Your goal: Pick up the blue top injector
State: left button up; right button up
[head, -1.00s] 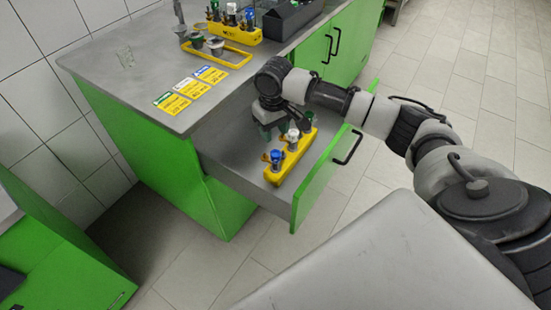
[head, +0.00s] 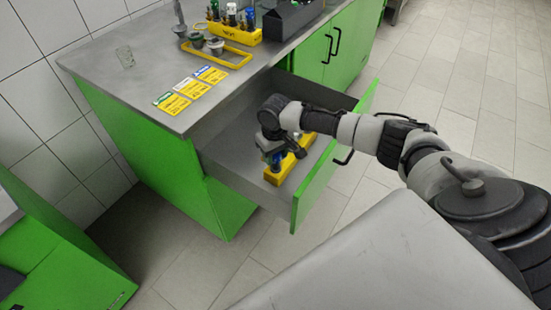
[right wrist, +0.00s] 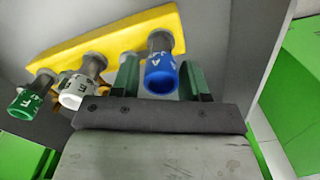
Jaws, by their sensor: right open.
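The blue top injector (right wrist: 160,72) stands in a yellow holder (right wrist: 120,35) in the open drawer. In the head view the holder (head: 273,178) shows, but my wrist and gripper cover much of the injectors. My right gripper (head: 272,158) is over the holder's near end, pointing down. In the right wrist view its green fingers (right wrist: 161,70) are open, one on each side of the blue top, with visible gaps. A white top injector (right wrist: 76,88) and a green top injector (right wrist: 27,98) stand left of it in the same holder. My left gripper is not in view.
The drawer front (head: 325,175) with its black handle is close to my right forearm.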

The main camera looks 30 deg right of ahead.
grip_shut()
jog(key=shift+r, duration=0.1)
